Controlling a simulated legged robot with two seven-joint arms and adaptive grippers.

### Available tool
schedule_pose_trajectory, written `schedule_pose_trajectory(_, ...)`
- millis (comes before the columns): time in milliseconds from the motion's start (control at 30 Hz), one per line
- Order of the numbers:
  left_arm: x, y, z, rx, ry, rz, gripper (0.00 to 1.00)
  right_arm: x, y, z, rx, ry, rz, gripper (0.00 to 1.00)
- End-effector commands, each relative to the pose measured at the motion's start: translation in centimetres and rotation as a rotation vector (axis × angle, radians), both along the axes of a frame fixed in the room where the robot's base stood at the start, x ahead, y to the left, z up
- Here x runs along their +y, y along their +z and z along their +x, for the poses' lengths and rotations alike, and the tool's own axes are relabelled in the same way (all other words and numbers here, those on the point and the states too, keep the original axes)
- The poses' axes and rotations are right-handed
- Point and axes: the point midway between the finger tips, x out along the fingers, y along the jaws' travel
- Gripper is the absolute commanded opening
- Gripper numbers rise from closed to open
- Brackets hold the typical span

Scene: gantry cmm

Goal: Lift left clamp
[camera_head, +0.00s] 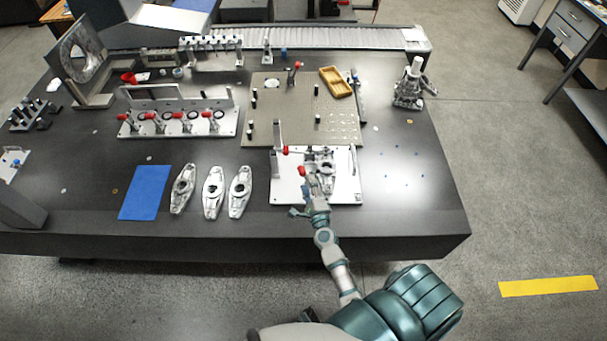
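A pale fixture plate (285,188) lies near the front edge of the dark table. A metal part (325,159) sits on it. A clamp with a red tip (285,150) stands at the plate's back left, beside an upright grey post (278,134). A second red handle end (302,171) shows nearer the plate's middle. My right gripper (311,186) reaches over the plate from the front, with its tip right by this second red end. I cannot tell whether they touch. The fingers are too small to read and hide part of the fixture. My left gripper is not in view.
Several loose metal castings (213,192) and a blue mat (146,192) lie left of the fixture. A perforated plate (260,120) with a yellow tray (336,82) lies behind it. A rack with red-handled clamps (180,124) stands back left. The table's right side is mostly clear.

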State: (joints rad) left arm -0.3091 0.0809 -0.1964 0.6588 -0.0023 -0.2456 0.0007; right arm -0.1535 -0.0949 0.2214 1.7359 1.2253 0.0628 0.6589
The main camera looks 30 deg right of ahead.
Motion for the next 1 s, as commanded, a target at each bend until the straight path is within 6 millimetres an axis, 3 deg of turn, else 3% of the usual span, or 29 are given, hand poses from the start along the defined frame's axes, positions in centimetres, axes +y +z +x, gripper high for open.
schedule_pose_trajectory(100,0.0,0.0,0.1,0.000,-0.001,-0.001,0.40,0.8,-0.2,-2.4,0.003,0.003,0.000,0.54)
schedule_pose_trajectory(300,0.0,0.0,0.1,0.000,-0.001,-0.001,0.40,1.6,-0.2,-4.7,0.003,0.005,0.001,0.54)
schedule_pose_trajectory(1000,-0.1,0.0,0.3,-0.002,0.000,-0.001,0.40,2.5,0.1,-5.0,0.012,0.040,-0.029,0.54)
